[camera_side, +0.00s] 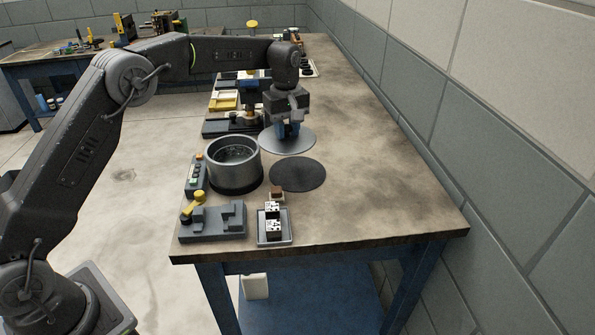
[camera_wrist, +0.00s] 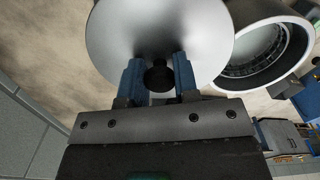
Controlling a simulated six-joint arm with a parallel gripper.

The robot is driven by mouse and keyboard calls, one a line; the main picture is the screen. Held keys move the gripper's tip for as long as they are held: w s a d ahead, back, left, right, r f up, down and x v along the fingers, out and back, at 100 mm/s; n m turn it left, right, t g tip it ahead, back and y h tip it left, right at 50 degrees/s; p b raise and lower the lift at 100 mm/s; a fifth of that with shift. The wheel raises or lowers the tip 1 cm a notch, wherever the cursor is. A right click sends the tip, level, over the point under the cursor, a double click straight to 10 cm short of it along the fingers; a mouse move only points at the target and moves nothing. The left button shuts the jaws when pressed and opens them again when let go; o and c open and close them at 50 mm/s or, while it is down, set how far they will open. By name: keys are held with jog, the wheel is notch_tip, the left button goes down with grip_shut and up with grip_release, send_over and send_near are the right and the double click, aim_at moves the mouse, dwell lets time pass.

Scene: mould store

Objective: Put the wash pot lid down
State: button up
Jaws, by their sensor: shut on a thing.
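The wash pot lid is a round grey metal disc (camera_side: 300,142) in the side view, under my gripper (camera_side: 289,132). In the wrist view the lid (camera_wrist: 120,40) fills the upper middle. My gripper's blue fingers (camera_wrist: 159,78) are shut on the lid's dark knob (camera_wrist: 159,76). The lid looks level; I cannot tell whether it touches the bench. The open wash pot (camera_side: 234,165) stands to the left and nearer in the side view, with its inside showing. In the wrist view the pot (camera_wrist: 262,50) is at the right.
A dark round mat (camera_side: 297,174) lies bare on the bench (camera_side: 375,190) beside the pot. A small tray (camera_side: 273,239) with patterned blocks, a grey fixture (camera_side: 213,221) with a yellow knob, and a button box (camera_side: 195,174) stand near the front. The bench's right side is clear up to the wall.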

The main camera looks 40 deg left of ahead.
aim_at(298, 172)
jog(key=n, duration=0.1)
jog(key=w+n, duration=0.1)
jog(key=n, duration=0.1)
jog(key=w+d+n, duration=0.1)
jog(key=shift+w+f+n, duration=0.25)
jog(key=shift+f+n, duration=0.05)
jog(key=shift+n, duration=0.1)
jog(key=shift+d+f, duration=0.1)
jog(key=shift+f, duration=0.15)
notch_tip(298, 172, down, 10)
jog(key=shift+w+r, duration=0.1)
jog(key=shift+r, duration=0.1)
jog(key=shift+f, duration=0.1)
jog(key=o, duration=1)
notch_tip(298, 172, up, 12)
jog(key=shift+r, duration=0.2)
